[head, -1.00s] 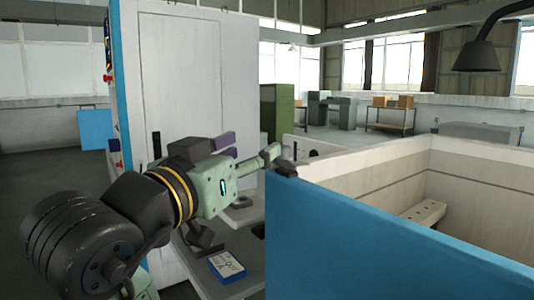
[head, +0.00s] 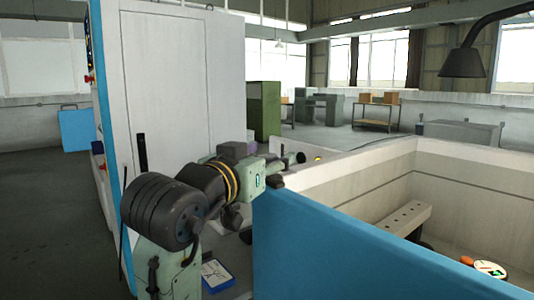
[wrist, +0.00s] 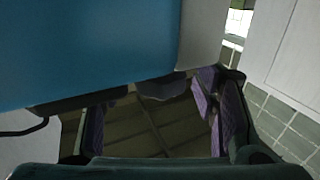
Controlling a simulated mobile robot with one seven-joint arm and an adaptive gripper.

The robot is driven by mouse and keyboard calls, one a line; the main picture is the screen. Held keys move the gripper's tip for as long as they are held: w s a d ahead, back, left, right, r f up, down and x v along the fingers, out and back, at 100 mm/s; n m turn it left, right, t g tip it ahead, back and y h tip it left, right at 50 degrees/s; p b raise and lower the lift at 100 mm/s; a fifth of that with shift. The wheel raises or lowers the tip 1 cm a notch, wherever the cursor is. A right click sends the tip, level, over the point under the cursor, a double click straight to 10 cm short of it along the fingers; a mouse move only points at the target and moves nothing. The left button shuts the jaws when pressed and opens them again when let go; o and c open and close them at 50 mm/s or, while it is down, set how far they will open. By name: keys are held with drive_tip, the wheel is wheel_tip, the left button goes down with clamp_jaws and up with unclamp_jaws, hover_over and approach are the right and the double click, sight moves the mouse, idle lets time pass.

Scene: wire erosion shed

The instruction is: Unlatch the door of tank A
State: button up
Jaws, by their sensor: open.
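The blue panel (head: 370,245) of the pale open-topped tank (head: 420,165) stands at front right in the head view. A small dark block (head: 276,182) sits at its top left corner. I cannot tell whether this is the latch. In the wrist view the blue panel (wrist: 90,45) fills the upper left. My gripper (wrist: 153,108) is open, its purple-padded fingers apart, with floor visible between them. A rounded grey part (wrist: 162,87) shows below the panel edge, near the gap between the fingers; I cannot tell if it is touched. In the head view my arm mostly hides the gripper.
A tall white cabinet (head: 180,80) stands close on the left of my arm. A blue-edged card (head: 216,272) lies on a low surface below the arm. A dark lamp hood (head: 465,62) hangs at upper right. Open floor lies at far left.

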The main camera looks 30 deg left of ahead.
drive_tip(key=shift+w, duration=0.1)
drive_tip(key=shift+c, duration=0.5)
drive_tip(key=c, duration=1.1)
